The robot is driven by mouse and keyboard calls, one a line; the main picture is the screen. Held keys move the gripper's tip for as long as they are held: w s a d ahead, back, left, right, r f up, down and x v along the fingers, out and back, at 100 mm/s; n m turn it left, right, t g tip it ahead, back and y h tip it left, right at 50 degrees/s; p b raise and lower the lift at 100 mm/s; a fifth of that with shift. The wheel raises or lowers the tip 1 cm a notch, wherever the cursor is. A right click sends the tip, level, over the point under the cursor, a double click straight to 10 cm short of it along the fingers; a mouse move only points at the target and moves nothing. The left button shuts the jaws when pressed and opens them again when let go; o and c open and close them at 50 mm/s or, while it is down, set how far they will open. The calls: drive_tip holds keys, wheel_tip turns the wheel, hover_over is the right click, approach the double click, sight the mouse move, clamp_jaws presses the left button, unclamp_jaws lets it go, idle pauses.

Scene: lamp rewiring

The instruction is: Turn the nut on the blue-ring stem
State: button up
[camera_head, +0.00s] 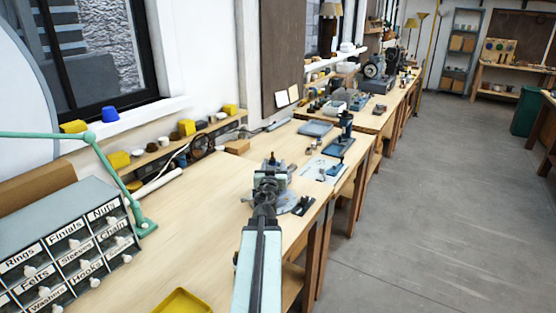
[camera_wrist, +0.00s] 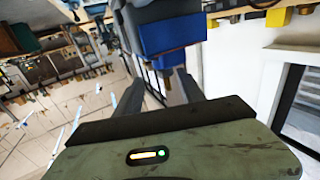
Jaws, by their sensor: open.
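My gripper (camera_head: 270,168) is over the wooden bench in the head view, beyond the end of my pale green arm. In the wrist view its two dark fingers stand apart, with a gap between them (camera_wrist: 165,85), and I see nothing held. A blue block-like thing (camera_wrist: 170,35) shows just beyond the fingertips in the wrist view. I cannot tell whether it is part of the stem's fixture. Neither the blue-ring stem nor its nut can be made out; my gripper hides part of the bench there.
Small black parts (camera_head: 303,206) lie right of my gripper. A blue stand (camera_head: 342,142) is farther along the bench (camera_head: 205,205). A labelled drawer cabinet (camera_head: 70,245) and green lamp arm (camera_head: 120,180) stand at left. A yellow tray (camera_head: 183,302) lies in front.

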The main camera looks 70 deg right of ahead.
sight(272, 161)
drive_tip(key=d, duration=0.2)
drive_tip(key=w+d, duration=0.1)
drive_tip(key=d, duration=0.1)
drive_tip(key=shift+w, duration=0.2)
drive_tip(key=shift+a, duration=0.1)
drive_tip(key=shift+w, duration=0.1)
clamp_jaws()
drive_tip(key=shift+d, duration=0.2)
drive_tip(key=shift+a+f, duration=0.1)
drive_tip(key=shift+a, duration=0.05)
